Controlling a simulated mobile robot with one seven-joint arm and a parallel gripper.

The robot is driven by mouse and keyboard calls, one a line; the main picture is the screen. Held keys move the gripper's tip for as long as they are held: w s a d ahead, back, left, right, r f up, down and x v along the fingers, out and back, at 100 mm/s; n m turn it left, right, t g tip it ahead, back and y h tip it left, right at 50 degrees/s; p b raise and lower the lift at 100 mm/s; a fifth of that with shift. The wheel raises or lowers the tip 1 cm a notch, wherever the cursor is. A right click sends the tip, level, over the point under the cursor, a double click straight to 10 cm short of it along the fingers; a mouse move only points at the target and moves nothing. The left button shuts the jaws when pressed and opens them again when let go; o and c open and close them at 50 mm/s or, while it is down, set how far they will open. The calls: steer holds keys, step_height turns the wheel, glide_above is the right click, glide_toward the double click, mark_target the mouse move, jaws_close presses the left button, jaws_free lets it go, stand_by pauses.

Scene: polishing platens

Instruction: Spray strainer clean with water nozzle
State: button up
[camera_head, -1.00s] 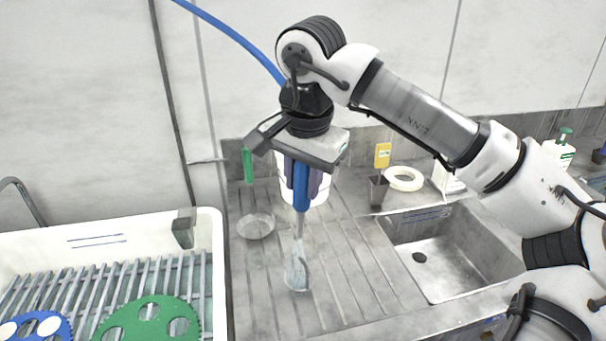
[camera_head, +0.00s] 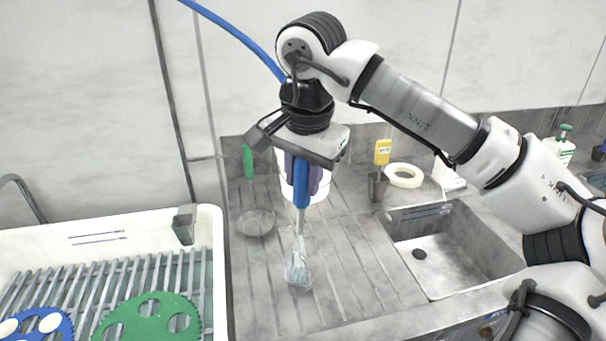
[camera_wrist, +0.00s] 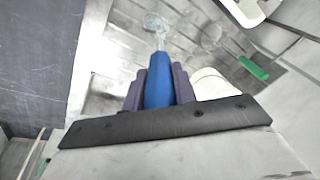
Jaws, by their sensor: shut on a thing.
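The strainer has a round wire-mesh bowl (camera_head: 256,223) and a green handle (camera_head: 248,161). It is on the left part of the metal drainboard, handle toward the back wall. In the wrist view its green handle (camera_wrist: 254,68) and faint bowl (camera_wrist: 211,36) are at the upper right. My gripper (camera_head: 304,182) is shut on the blue water nozzle (camera_head: 301,190), which points down. It also shows in the wrist view (camera_wrist: 158,85). A whitish, clear splash (camera_head: 298,272) is below the nozzle tip, on the drainboard, right of and in front of the strainer bowl, apart from it.
A white bucket (camera_head: 318,187) stands behind the nozzle. A sink basin (camera_head: 450,255) is to the right, with a white ring (camera_head: 404,176) and a dark cup (camera_head: 377,188) behind it. A white tub (camera_head: 212,240) with a rack and polishing discs is at left. A blue hose (camera_head: 235,37) rises above.

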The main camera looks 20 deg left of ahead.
steer(key=shift+r+p, duration=1.9)
steer(key=shift+r, duration=0.65)
step_height(320, 180, up, 4)
steer(key=p, duration=0.3)
steer(key=w+a, duration=0.7)
steer(key=w, duration=0.3)
steer(key=w+a, duration=0.7)
steer(key=w, duration=0.4)
steer(key=shift+a, duration=0.25)
